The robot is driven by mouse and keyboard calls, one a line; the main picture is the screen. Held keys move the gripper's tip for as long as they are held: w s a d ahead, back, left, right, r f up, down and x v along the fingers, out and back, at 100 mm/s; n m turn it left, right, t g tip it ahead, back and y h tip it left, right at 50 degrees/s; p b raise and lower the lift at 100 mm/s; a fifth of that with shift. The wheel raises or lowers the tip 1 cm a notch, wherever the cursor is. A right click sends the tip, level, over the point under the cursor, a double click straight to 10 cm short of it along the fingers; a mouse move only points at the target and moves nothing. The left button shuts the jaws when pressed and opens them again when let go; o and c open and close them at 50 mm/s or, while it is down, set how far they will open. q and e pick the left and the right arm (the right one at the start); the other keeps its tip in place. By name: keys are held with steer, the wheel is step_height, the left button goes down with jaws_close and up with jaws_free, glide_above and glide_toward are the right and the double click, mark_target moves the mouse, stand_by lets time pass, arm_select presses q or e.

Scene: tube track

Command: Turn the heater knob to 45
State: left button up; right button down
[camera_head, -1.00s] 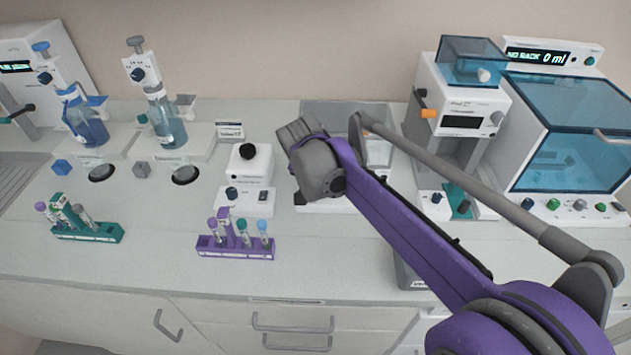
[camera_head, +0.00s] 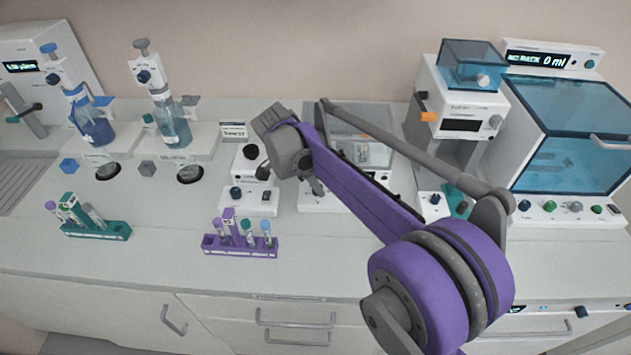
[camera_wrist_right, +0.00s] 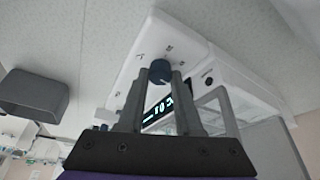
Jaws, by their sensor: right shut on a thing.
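The heater (camera_head: 325,204) is a white unit at the back middle of the bench, with a clear-lidded chamber, partly hidden behind my right arm. In the right wrist view its white casing (camera_wrist_right: 135,70) fills the upper middle. Its dark blue round knob (camera_wrist_right: 160,70) carries small marks around it, too small to read. A lit dark display (camera_wrist_right: 158,112) is partly covered by my fingers. My right gripper (camera_wrist_right: 162,80) is shut on the knob, one fingertip on each side. My left gripper is not in view.
A small white device with a black top (camera_head: 250,152) stands just left of the heater. A purple tube rack (camera_head: 240,247) and a green tube rack (camera_head: 97,230) stand in front. A white dispenser (camera_head: 462,125) and a blue-windowed machine (camera_head: 565,130) are right.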

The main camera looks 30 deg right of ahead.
steer(key=shift+w+m+g, duration=0.1)
steer(key=shift+m+g, duration=0.3)
steer(key=shift+m, duration=0.5)
steer(key=c, duration=0.9)
jaws_free()
steer(key=shift+o, duration=0.2)
steer(key=p+v, duration=0.1)
steer(key=v, duration=0.9)
steer(key=shift+r, duration=0.4)
steer(key=shift+f, duration=0.1)
